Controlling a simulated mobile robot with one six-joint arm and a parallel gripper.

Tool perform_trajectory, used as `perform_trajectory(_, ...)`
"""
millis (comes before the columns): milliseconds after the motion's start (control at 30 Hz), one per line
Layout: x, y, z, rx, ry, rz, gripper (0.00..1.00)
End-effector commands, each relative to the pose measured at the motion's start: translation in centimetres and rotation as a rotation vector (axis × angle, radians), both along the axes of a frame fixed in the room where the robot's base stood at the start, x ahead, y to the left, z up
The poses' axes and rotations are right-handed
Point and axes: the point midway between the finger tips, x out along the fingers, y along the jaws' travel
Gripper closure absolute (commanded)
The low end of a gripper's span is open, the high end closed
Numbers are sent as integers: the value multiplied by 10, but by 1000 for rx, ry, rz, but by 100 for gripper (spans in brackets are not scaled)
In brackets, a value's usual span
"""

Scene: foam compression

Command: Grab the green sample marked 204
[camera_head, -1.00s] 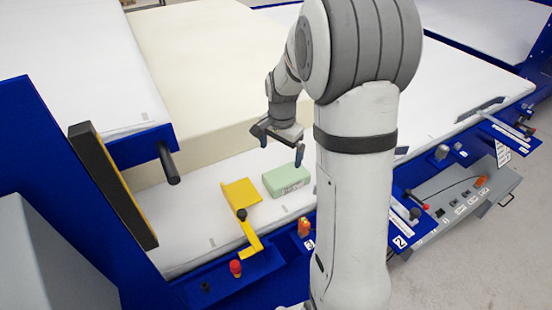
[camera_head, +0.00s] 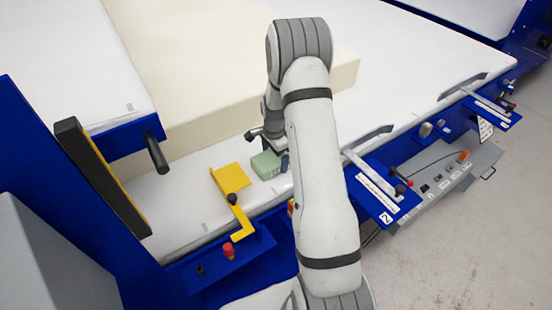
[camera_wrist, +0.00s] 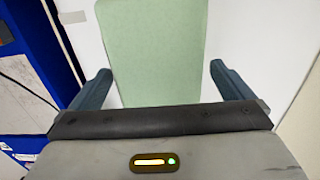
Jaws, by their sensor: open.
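The green sample (camera_head: 266,165) is a pale green foam block on the white bench surface, beside a yellow bracket. In the head view my arm hides its right part, and its marking cannot be read. My gripper (camera_head: 268,143) is at the block. In the wrist view the green sample (camera_wrist: 152,55) lies between the two fingers of my gripper (camera_wrist: 160,82), running up past the top edge of the picture. The fingers are open, with a gap on each side of the block. I cannot tell their exact height relative to it.
The yellow bracket (camera_head: 231,178) stands just left of the block. A large cream foam slab (camera_head: 200,70) lies behind it. A red button (camera_head: 228,251) sits on the blue front rail. A black handle (camera_head: 157,153) juts out at left. White surface is free left of the bracket.

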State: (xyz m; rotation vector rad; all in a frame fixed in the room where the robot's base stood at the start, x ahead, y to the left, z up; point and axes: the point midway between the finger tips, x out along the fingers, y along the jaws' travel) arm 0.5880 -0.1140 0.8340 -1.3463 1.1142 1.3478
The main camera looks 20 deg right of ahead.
Motion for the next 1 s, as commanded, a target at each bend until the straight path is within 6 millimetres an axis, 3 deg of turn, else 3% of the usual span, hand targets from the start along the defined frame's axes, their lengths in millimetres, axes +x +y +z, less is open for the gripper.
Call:
perform_trajectory(100, 0, 0, -9, 0, 1, 1, 0)
perform_trajectory(333, 0, 1, -11, 0, -1, 2, 0)
perform_trajectory(867, 0, 1, -11, 0, -1, 3, 43)
perform_trajectory(1000, 0, 1, -11, 0, -1, 3, 44)
